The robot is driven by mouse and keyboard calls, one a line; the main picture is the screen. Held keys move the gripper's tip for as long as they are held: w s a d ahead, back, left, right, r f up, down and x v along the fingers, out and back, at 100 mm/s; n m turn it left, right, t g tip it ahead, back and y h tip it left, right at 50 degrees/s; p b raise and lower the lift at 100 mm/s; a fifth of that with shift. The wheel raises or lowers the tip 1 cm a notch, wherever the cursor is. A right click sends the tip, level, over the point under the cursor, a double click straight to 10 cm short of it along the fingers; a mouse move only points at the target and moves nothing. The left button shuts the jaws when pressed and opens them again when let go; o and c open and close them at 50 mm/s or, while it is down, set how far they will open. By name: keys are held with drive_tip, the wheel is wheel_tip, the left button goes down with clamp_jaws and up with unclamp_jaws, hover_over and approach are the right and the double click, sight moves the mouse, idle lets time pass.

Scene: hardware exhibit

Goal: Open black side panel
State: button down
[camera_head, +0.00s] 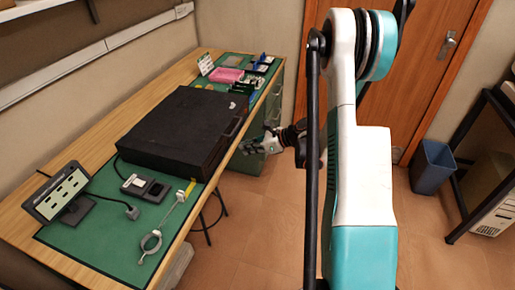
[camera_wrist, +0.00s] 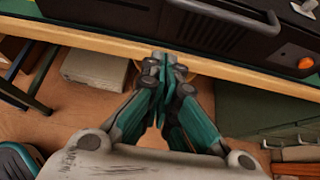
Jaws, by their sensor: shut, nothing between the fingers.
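A large black case (camera_head: 175,125) lies flat on the green mat of the workbench. Its long right side faces my arm and carries a dark handle (camera_head: 233,126). In the wrist view the case front (camera_wrist: 125,18) runs across the top, with the curved handle (camera_wrist: 218,30) right of centre. The panel looks closed. My gripper (camera_head: 272,142) is beside the bench's right edge, near that side. In the wrist view its fingertips (camera_wrist: 164,68) are together with nothing between them, in front of the wooden edge and apart from the handle.
The workbench (camera_head: 75,257) holds a tilted display (camera_head: 62,190), a small device (camera_head: 146,187) and a ring-ended tool (camera_head: 150,243) in front of the case. A pink item (camera_head: 226,75) lies behind it. A blue bin (camera_head: 432,167) and black rack (camera_head: 465,208) stand right.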

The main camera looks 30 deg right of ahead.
drive_tip(key=w+a+r, duration=0.1)
drive_tip(key=w+r+b, duration=0.1)
drive_tip(key=shift+w+a+r, duration=0.1)
drive_tip(key=shift+a+r, duration=0.25)
drive_tip(key=shift+r, duration=0.05)
drive_tip(key=shift+r, duration=0.1)
